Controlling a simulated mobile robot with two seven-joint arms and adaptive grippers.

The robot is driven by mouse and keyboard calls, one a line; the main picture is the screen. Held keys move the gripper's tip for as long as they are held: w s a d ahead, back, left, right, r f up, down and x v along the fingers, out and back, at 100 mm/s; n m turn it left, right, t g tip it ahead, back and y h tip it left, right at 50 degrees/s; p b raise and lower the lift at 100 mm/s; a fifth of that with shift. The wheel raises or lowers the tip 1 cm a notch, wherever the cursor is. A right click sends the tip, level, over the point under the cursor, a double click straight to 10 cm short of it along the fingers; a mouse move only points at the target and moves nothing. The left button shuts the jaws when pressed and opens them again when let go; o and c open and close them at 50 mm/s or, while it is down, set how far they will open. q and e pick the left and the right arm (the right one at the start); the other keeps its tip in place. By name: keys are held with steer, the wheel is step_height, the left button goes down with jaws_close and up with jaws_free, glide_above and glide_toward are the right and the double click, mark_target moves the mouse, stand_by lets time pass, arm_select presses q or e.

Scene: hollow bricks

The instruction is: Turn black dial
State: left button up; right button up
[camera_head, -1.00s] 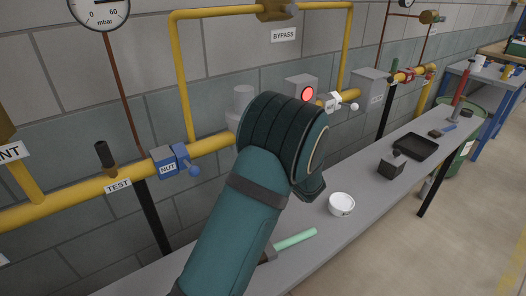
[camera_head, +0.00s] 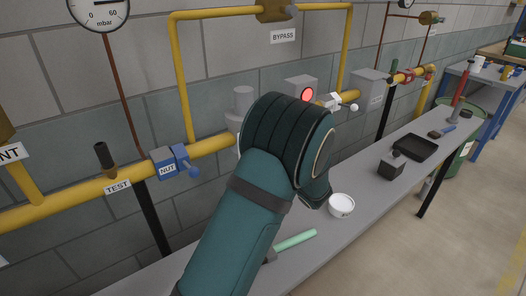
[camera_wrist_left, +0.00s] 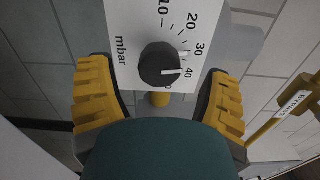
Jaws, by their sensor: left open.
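The black dial (camera_wrist_left: 160,65) is a round knob on a white panel (camera_wrist_left: 135,20) marked "mbar", with numbers 10 to 40 visible. Its white pointer line points right, close to the 40. My left gripper (camera_wrist_left: 157,74) is open, with one yellow-padded finger on each side of the dial. I cannot tell whether either finger touches it. In the head view my left arm reaches toward the wall, and its wrist hides the dial and the fingers. My right gripper is not in view.
A white bowl (camera_head: 341,205), green-handled tool (camera_head: 295,240) and black tray (camera_head: 415,147) are on the grey bench (camera_head: 372,190).

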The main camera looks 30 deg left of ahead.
arm_select(q)
steer(key=v, duration=1)
steer(key=shift+w+a, duration=0.1)
steer(key=shift+r, duration=0.15)
